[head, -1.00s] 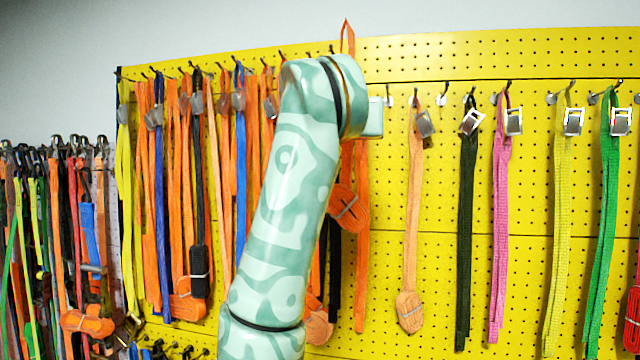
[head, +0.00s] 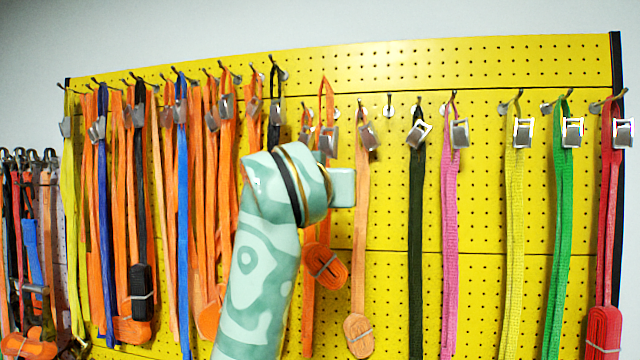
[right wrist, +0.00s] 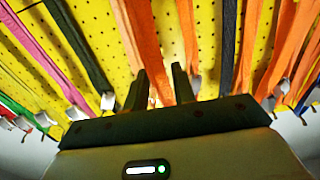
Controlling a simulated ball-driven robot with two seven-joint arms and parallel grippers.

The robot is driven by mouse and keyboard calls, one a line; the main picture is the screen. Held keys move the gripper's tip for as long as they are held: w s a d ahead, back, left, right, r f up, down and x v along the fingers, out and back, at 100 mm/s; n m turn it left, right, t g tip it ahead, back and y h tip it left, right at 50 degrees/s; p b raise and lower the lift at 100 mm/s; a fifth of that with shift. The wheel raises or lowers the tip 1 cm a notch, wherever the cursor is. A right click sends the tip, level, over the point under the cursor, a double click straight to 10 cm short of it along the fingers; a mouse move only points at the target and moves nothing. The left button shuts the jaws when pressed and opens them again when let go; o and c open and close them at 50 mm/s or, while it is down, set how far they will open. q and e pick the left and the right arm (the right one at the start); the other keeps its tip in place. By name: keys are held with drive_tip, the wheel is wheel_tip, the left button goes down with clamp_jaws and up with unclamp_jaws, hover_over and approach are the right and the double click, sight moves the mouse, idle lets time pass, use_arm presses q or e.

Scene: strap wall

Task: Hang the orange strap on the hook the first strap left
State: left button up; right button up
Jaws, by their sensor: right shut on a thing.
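The orange strap (head: 326,95) hangs in front of the pegboard, its loop upright above its metal buckle (head: 328,140) and its banded bundle (head: 325,268) below. My right arm partly covers it in the head view, which hides the fingers. In the right wrist view my right gripper (right wrist: 160,85) is shut on the strap, with orange webbing between its fingers. A bare hook (head: 388,106) shows between the peach strap (head: 360,230) and the dark green strap (head: 415,230). Another hook base (head: 336,113) shows close right of the held loop. My left gripper is out of view.
Pink (head: 449,220), yellow (head: 513,230), green (head: 562,220) and red (head: 608,220) straps hang to the right. Crowded orange, blue (head: 183,230) and black straps hang to the left. The yellow pegboard (head: 480,55) is bare above the right-hand hooks.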

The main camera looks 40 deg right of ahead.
drive_tip(key=shift+w+d, duration=0.15)
drive_tip(key=shift+w, duration=0.15)
drive_tip(key=shift+w+d, duration=0.1)
drive_tip(key=shift+w, duration=0.1)
drive_tip(key=w+d+f, duration=0.1)
drive_tip(key=w+d, duration=0.2)
drive_tip(key=d, duration=0.1)
drive_tip(key=shift+w+d+f, duration=0.35)
drive_tip(key=shift+w+d, duration=0.05)
idle(0.4)
drive_tip(key=o, duration=1.1)
